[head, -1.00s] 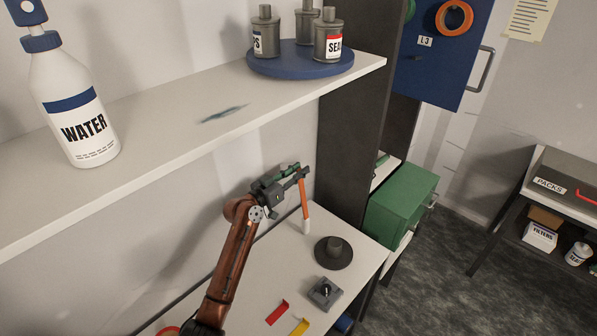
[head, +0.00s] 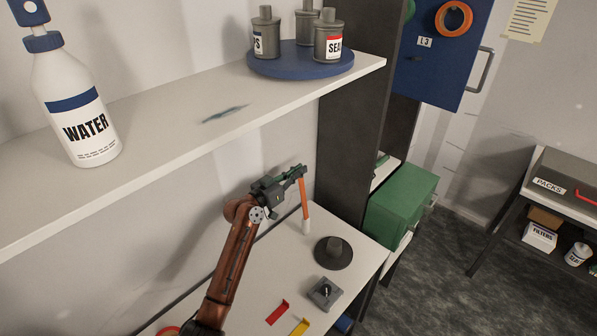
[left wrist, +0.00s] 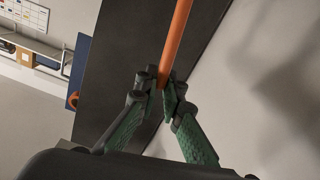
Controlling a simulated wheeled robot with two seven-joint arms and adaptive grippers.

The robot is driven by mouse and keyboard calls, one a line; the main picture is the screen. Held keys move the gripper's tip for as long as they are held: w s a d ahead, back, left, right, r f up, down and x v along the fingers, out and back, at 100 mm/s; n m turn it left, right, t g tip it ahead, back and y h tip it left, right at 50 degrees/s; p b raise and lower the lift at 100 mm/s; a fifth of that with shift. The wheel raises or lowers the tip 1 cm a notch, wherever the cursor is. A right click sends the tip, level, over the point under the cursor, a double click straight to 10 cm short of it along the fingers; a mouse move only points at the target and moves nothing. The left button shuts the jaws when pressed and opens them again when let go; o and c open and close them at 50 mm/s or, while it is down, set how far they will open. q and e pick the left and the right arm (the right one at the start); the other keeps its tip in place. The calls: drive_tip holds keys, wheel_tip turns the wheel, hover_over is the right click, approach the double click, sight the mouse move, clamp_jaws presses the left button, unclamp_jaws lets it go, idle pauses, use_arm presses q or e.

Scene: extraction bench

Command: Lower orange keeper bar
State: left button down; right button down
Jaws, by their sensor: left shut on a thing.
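The orange keeper bar (head: 304,197) hangs near upright in the head view, with a white lower end above the bench at the back. My left gripper (head: 301,172) is at the top of the bar. In the left wrist view my left gripper (left wrist: 163,88) has its two green fingers shut on the orange bar (left wrist: 175,45), which runs up and away between the fingertips. How the bar's upper end is fixed is hidden by the fingers. My right gripper is in neither view.
A dark round base with a knob (head: 333,252) and a small grey block (head: 325,292) stand on the bench. Red (head: 277,312) and yellow (head: 299,328) pieces lie in front. A shelf (head: 190,120) overhangs the bench; a dark panel (head: 350,150) and green box (head: 402,205) stand right.

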use_arm(q)
drive_tip(key=shift+s+d+m, duration=0.4)
drive_tip(key=shift+s+d, duration=0.1)
drive_tip(key=s+d+f+m, duration=0.2)
drive_tip(key=s+d+m, duration=0.4)
drive_tip(key=s+d, duration=0.3)
drive_tip(key=shift+p, duration=0.45)
drive_tip(key=shift+f, duration=0.1)
drive_tip(key=c, duration=2)
unclamp_jaws()
drive_tip(key=shift+w, duration=0.1)
drive_tip(key=shift+c, duration=0.2)
drive_tip(key=shift+r, duration=0.2)
wheel_tip(320, 180, up, 10)
drive_tip(key=shift+f, duration=0.15)
